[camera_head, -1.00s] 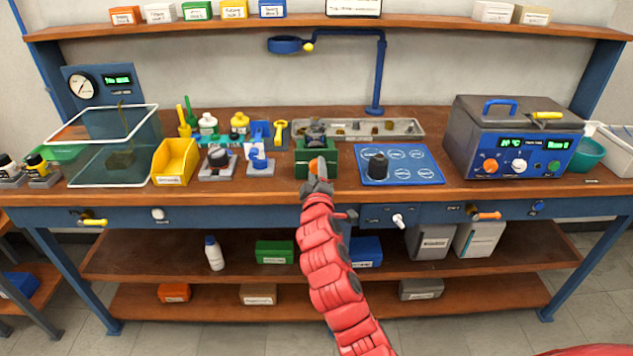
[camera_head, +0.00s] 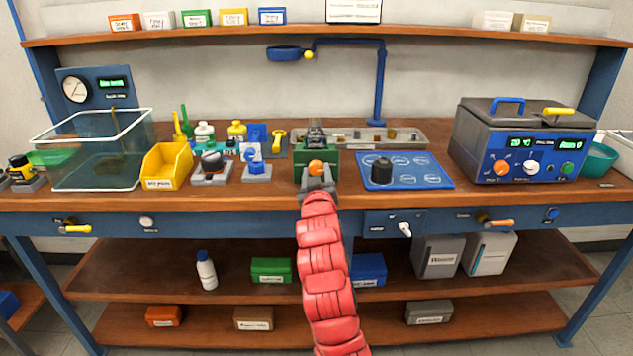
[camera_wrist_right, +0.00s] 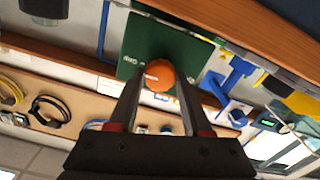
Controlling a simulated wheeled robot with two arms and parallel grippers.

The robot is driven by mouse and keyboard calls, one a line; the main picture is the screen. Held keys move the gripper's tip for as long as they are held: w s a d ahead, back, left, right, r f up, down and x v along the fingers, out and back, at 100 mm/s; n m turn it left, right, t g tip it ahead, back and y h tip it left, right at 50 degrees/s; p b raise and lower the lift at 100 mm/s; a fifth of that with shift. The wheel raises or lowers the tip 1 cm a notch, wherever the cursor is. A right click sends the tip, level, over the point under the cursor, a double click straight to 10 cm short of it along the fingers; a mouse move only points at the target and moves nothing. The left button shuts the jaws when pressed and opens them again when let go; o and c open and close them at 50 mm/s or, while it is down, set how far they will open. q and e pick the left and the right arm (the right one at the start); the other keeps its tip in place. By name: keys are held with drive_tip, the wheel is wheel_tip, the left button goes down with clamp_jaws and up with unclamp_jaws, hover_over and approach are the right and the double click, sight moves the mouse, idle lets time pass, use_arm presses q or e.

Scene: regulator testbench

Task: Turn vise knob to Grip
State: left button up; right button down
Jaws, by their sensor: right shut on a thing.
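The green vise (camera_head: 317,157) stands near the front edge of the bench. Its orange knob (camera_head: 316,168) faces me and also shows in the right wrist view (camera_wrist_right: 159,75), on a green plate (camera_wrist_right: 172,45) with small white lettering. A pale mark shows on the knob's left side; the lettering is too small to read surely. My right gripper (camera_head: 317,180) is straight in front of the vise. In the wrist view its fingers (camera_wrist_right: 160,92) lie on either side of the knob and are shut on it. My left gripper is not in view.
A blue panel (camera_head: 440,182) with a black knob (camera_head: 381,169) lies right of the vise. A blue clamp-like piece (camera_head: 257,171) and a yellow bin (camera_head: 166,168) stand left. A grey tray (camera_head: 410,139) lies behind. The bench front edge is close below my gripper.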

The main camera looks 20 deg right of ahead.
drive_tip(key=shift+f+m, duration=0.2)
drive_tip(key=shift+m, duration=0.2)
drive_tip(key=shift+b, duration=0.3)
drive_tip(key=shift+c, duration=1.7)
unclamp_jaws()
drive_tip(key=shift+r, duration=0.1)
drive_tip(key=p+v, duration=1.2)
drive_tip(key=v, duration=0.5)
drive_tip(key=shift+s, duration=0.25)
drive_tip(key=shift+a+r, duration=0.15)
drive_tip(key=shift+r, duration=0.05)
